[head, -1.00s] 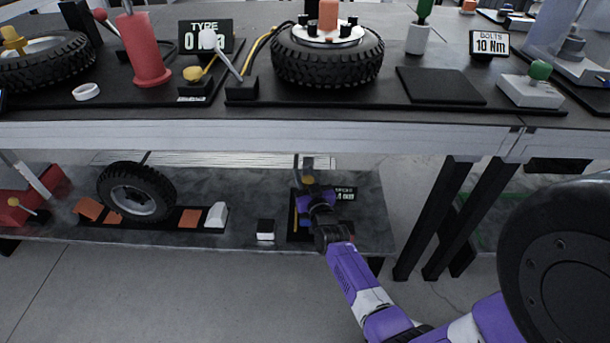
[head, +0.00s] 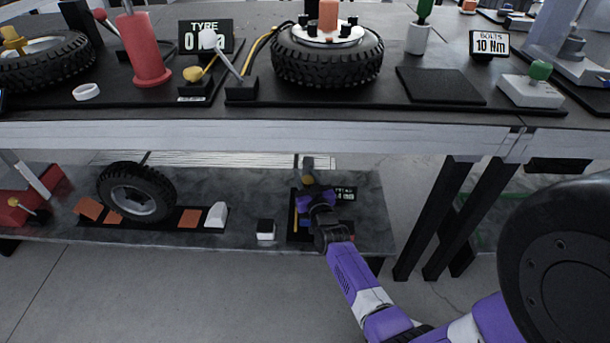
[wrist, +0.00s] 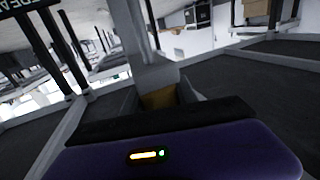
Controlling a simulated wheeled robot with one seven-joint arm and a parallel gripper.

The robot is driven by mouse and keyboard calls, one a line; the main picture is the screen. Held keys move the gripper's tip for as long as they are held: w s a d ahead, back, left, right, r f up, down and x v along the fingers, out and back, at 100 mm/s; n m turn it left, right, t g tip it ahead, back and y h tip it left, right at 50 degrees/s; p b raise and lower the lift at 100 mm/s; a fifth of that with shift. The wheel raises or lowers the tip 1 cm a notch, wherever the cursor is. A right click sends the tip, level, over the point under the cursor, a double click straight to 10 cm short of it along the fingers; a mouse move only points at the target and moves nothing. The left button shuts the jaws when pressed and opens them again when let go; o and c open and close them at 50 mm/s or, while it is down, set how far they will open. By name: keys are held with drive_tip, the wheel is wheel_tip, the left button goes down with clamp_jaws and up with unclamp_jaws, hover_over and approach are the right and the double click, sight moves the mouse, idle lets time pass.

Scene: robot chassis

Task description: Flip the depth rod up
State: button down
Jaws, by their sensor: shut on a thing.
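The depth rod (head: 308,163) shows as a short grey piece above a yellow part (head: 307,180), over the black base on the lower shelf. My gripper (head: 309,187) reaches in from the front right and is shut on the rod at this yellow part. In the wrist view, a broad grey post (wrist: 128,30) stands beyond the gripper. A yellow-brown part (wrist: 158,97) sits between the fingers. The fingertips and the rod's lower end are mostly hidden.
A small display (head: 344,194) stands just right of my gripper. A black and white block (head: 265,229) and a tyre (head: 136,192) are to the left on the shelf. The workbench top (head: 300,133) overhangs above; dark table legs (head: 437,220) stand to the right.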

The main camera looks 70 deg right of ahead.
drive_tip(key=shift+r+p, duration=1.85)
drive_tip(key=shift+r, duration=0.1)
drive_tip(key=c, duration=1)
unclamp_jaws()
drive_tip(key=shift+r, duration=0.1)
drive_tip(key=shift+o, duration=0.2)
drive_tip(key=shift+a, duration=0.1)
drive_tip(key=p+v, duration=0.2)
drive_tip(key=v, duration=0.5)
drive_tip(key=shift+s+a, duration=0.2)
drive_tip(key=shift+s, duration=0.1)
